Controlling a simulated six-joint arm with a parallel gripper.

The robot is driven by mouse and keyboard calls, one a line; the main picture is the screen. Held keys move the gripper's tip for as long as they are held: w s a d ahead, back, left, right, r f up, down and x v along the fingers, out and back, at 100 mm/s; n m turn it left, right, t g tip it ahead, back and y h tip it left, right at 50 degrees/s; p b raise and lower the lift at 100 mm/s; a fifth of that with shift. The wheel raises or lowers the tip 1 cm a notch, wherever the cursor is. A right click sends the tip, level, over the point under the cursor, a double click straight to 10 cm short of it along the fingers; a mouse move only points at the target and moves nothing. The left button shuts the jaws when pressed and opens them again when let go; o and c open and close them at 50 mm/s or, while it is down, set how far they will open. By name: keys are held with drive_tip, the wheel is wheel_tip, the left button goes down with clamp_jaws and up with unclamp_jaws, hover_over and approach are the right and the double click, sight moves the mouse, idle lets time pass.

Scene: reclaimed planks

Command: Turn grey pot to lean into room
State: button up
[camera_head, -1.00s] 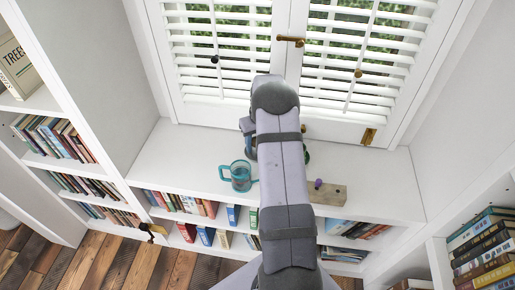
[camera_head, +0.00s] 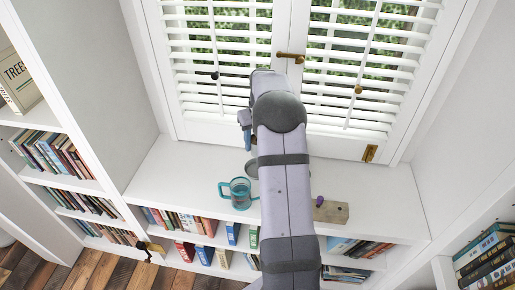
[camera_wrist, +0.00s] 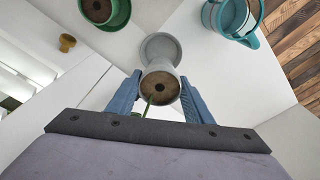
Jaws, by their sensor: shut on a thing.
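The grey pot (camera_wrist: 160,90) sits between the two blue fingers of my gripper (camera_wrist: 160,78), which is shut on it. Brown soil and a thin green stem (camera_wrist: 149,101) show in its mouth; the stem points toward the bottom of the wrist view. A round grey saucer (camera_wrist: 160,47) lies beyond the pot, bare where it shows, and the pot looks held above the shelf. In the head view the saucer (camera_head: 252,168) peeks out left of my arm. There my gripper (camera_head: 245,128) is near the window, and the pot is hidden by my arm.
A teal mug (camera_head: 239,192) stands left of my arm on the white shelf top (camera_head: 185,175). A wooden block (camera_head: 331,211) lies to the right. A green pot (camera_wrist: 108,14) with soil is close by. Shuttered windows (camera_head: 290,60) rise behind; the shelf's left part is clear.

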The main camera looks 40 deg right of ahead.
drive_tip(key=shift+r, duration=0.4)
drive_tip(key=shift+r+p, duration=1.3)
drive_tip(key=shift+p, duration=0.35)
wheel_tip(320, 180, down, 9)
drive_tip(key=n+p, duration=0.1)
drive_tip(key=n, duration=0.3)
drive_tip(key=shift+f, duration=0.2)
drive_tip(key=shift+f, duration=0.15)
drive_tip(key=shift+f+b, duration=1.1)
drive_tip(key=shift+f, duration=0.25)
